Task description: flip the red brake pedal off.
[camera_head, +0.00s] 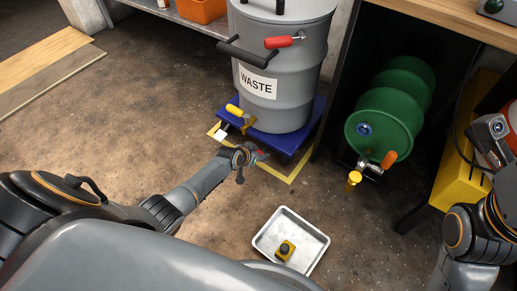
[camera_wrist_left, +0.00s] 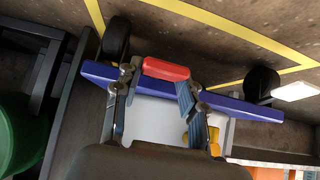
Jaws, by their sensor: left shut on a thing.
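The red brake pedal (camera_wrist_left: 166,69) sits at the edge of the blue dolly (camera_wrist_left: 240,107) in the left wrist view. In the head view a little of the red pedal (camera_head: 262,155) shows at the tip of my left gripper (camera_head: 246,158), in front of the blue dolly (camera_head: 275,143). My left gripper (camera_wrist_left: 160,92) is shut on the red pedal, with a finger on each side of it. Its exact contact is partly hidden. My right arm shows at the right edge of the head view, but its gripper does not.
A grey waste drum (camera_head: 290,80) stands on the dolly, inside yellow floor lines. A green drum (camera_head: 380,120) lies under the bench at right.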

